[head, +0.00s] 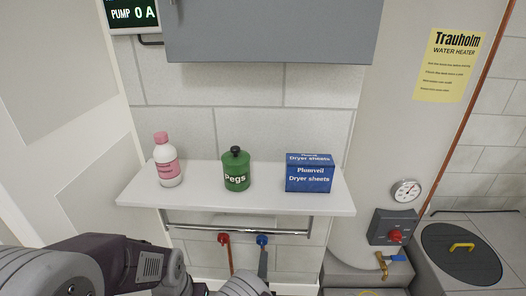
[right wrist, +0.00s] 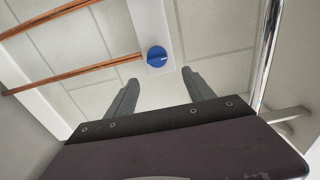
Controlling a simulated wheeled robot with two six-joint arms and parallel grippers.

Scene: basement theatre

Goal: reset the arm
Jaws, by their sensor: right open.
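My right gripper (right wrist: 161,80) is open and empty in the right wrist view, its two grey fingers apart. A blue round valve knob (right wrist: 157,56) shows beyond the gap between the fingertips. A grey finger of my right gripper (head: 263,264) shows just under the blue knob (head: 262,240); the rest of the gripper is mostly hidden. My left gripper is not in view.
On the shelf stand a pink-and-white bottle (head: 167,165), a green pegs jar (head: 236,172) and a blue dryer sheets box (head: 309,176). A chrome rail (head: 240,230) and a red knob (head: 223,239) are below. A grey cabinet (head: 270,30) hangs above. A water heater (head: 410,130) stands right.

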